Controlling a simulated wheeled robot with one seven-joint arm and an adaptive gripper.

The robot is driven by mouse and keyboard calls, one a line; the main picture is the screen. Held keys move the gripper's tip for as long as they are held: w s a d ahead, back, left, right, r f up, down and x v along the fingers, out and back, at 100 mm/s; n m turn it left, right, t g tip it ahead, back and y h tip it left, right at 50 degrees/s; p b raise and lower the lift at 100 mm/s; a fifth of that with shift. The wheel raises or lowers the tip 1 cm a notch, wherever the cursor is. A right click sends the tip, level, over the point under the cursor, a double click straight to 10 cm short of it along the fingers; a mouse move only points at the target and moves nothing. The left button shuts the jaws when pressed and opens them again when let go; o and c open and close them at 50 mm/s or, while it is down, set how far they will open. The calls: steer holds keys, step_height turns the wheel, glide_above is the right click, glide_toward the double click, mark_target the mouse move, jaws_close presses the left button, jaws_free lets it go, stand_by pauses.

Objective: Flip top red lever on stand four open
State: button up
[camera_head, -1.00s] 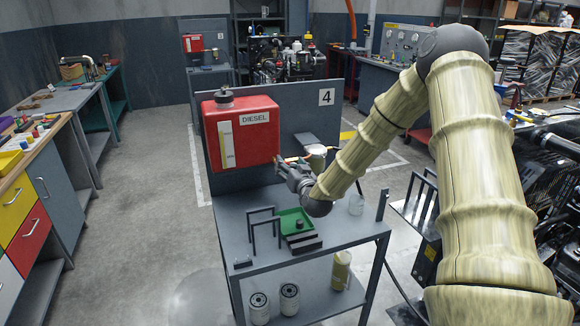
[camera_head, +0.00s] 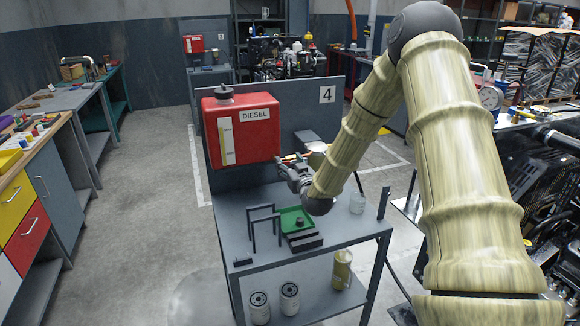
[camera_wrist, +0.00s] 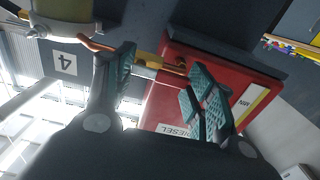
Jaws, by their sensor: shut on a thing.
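A red diesel tank (camera_head: 240,132) hangs on the grey panel of the stand marked 4 (camera_head: 327,95). A yellow fitting (camera_wrist: 150,66) runs from the tank toward a pale cylindrical housing (camera_wrist: 62,12). An orange-red lever (camera_wrist: 97,43) shows at the fitting, partly behind my left finger in the wrist view. My gripper (camera_head: 285,165) is at the tank's lower right side; in the wrist view its fingers (camera_wrist: 160,85) sit on either side of the fitting. It is shut on the lever, though the contact itself is mostly hidden.
Filters (camera_head: 290,298) stand on the lower shelf. An engine (camera_head: 550,190) is at the right. The floor on the left is clear.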

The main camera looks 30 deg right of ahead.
steer(key=o, duration=1)
steer(key=shift+d, duration=0.1)
steer(key=v, duration=1.2)
